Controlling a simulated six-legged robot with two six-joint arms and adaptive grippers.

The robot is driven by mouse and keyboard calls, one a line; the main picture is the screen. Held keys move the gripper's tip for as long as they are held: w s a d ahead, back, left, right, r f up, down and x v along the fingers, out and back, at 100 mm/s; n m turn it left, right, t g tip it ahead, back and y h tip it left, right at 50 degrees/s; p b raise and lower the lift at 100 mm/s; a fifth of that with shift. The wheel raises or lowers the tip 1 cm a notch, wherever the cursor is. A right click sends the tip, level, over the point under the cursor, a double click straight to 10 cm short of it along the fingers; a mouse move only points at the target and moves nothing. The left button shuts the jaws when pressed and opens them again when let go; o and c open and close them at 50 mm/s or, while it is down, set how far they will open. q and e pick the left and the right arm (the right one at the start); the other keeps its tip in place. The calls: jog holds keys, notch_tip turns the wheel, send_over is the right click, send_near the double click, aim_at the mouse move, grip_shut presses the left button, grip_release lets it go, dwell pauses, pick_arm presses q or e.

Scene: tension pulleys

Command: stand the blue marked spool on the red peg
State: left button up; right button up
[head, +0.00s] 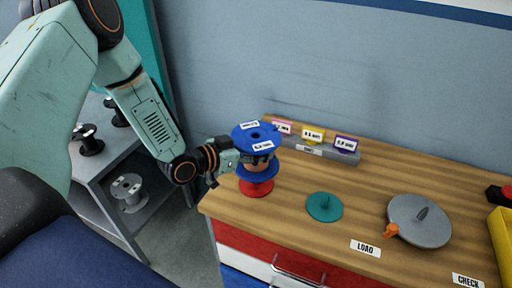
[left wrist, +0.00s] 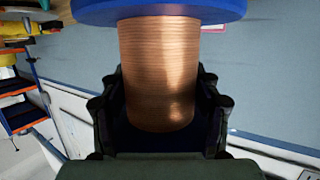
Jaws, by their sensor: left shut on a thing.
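The blue spool (head: 254,133) has blue flanges, white labels on top and a copper winding (left wrist: 158,70). It is upright at the left end of the wooden bench. My left gripper (head: 250,160) is shut on its winding from the left; in the left wrist view its fingers flank the copper. The red peg's round base (head: 256,188) shows on the bench directly under the spool's lower flange. The peg's pin is hidden, so I cannot tell whether it is inside the spool's bore. My right gripper is not in view.
A teal peg (head: 325,207) stands to the right, by the LOAD label (head: 365,247). A grey disc with an orange knob (head: 419,220) lies farther right. A grey rack with coloured tags (head: 313,148) is behind. Shelves with dark spools (head: 88,141) stand at left.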

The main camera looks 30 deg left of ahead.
pick_arm(q)
jog(key=shift+f, duration=0.2)
dwell(0.4)
jog(key=shift+f+b, duration=0.5)
jog(key=shift+b, duration=0.05)
jog(key=shift+f, duration=0.3)
jog(key=shift+f+b, duration=0.35)
jog(key=shift+b, duration=0.15)
jog(key=shift+f, duration=0.25)
jog(key=shift+f+b, duration=0.6)
jog(key=shift+f+b, duration=0.3)
jog(key=shift+f, duration=0.05)
jog(key=shift+f, duration=0.35)
jog(key=shift+f+b, duration=0.25)
jog(key=shift+b, duration=0.1)
dwell(0.6)
